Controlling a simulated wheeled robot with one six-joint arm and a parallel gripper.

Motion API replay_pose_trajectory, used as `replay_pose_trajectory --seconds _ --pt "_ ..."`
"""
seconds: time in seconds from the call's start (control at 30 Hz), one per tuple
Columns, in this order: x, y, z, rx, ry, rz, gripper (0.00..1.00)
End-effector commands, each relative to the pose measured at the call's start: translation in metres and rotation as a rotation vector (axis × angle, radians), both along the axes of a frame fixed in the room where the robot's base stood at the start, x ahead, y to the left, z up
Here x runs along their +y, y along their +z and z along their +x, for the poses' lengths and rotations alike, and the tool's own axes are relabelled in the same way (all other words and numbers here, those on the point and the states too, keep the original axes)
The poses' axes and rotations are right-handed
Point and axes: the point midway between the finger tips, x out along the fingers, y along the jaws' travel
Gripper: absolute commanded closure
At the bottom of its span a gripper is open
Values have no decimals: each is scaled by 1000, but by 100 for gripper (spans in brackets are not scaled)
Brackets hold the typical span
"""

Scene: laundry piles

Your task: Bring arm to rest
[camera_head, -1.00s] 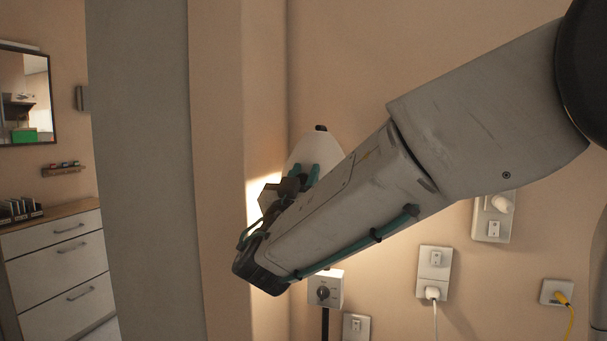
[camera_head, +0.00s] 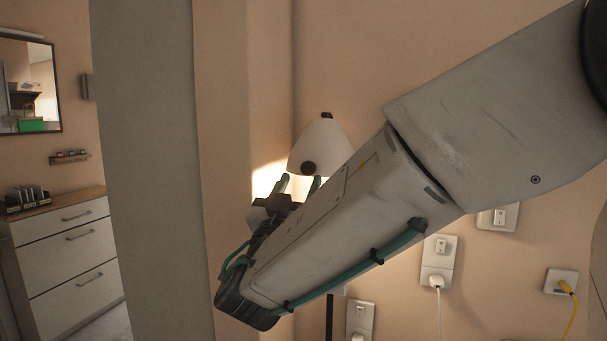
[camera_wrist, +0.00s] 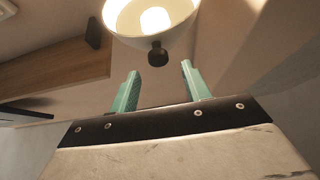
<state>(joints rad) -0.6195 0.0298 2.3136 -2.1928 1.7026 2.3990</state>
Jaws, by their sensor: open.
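My gripper (camera_head: 301,186) is partly hidden behind my own forearm in the head view, with its teal fingers pointing up towards a lit white lamp shade (camera_head: 318,143). In the wrist view my gripper (camera_wrist: 158,88) has its two teal fingers well apart and nothing between them. The lamp shade (camera_wrist: 178,28) shows just beyond the fingertips there, with a bright bulb inside and a dark knob at its lower edge. I cannot tell how far the fingertips are from the shade.
Wall switches and sockets (camera_head: 438,262) sit to the right below my arm, one with a yellow cable (camera_head: 573,300). A grey door edge or post (camera_head: 150,180) stands left. Beyond it are a white drawer chest (camera_head: 66,255) and a mirror (camera_head: 28,85).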

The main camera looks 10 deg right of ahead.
Motion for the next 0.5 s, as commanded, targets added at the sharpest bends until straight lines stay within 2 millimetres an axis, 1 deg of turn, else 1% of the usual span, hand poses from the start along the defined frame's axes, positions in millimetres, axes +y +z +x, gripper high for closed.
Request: replay_pose_trajectory --seconds 0.1,0.37,0.5 --pt "3 -3 -4 0 0 0 52" --pt "3 -3 -4 0 -1 0 52" --pt "3 -3 -3 42 -39 -57 52"
